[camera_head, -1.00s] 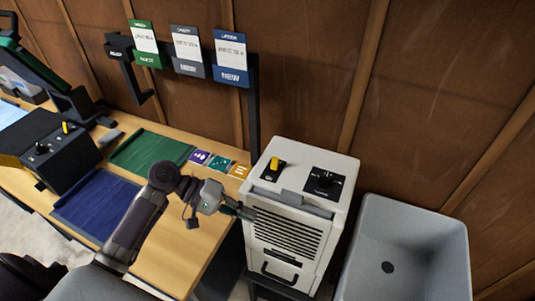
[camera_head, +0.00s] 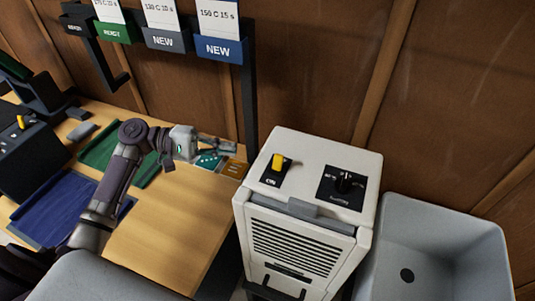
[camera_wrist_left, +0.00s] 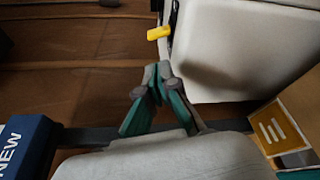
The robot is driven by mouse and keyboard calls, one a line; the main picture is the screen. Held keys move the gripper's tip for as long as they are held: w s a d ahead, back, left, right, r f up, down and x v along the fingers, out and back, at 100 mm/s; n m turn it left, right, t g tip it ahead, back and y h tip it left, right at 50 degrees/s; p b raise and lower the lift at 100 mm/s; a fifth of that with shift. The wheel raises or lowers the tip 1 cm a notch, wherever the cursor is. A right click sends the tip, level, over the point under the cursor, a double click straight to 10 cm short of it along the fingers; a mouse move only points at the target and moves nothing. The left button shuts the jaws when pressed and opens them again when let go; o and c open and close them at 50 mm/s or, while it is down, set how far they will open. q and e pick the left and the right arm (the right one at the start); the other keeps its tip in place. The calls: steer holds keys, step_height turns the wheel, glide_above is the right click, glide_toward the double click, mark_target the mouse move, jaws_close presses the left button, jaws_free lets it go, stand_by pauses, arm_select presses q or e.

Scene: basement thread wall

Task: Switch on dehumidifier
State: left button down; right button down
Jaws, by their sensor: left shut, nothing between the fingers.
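The dehumidifier (camera_head: 300,245) is a white box with a front grille, standing right of the table. My right gripper is not seen.
A grey sink-like tub (camera_head: 440,250) stands right of the dehumidifier. A dark post with card holders (camera_head: 218,47) rises behind the gripper. Green (camera_head: 110,152) and blue (camera_head: 65,208) mats and a control box (camera_head: 30,150) are on the table (camera_head: 165,240). A wooden wall is behind.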

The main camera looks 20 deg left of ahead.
mark_target(269, 160)
arm_select(q)
steer(key=p+x, duration=0.3)
steer(key=x, duration=0.6)
steer(key=shift+d, duration=0.1)
steer(key=shift+w+d+f, duration=0.1)
steer(key=shift+w+d, duration=0.05)
steer(key=shift+d, duration=0.25)
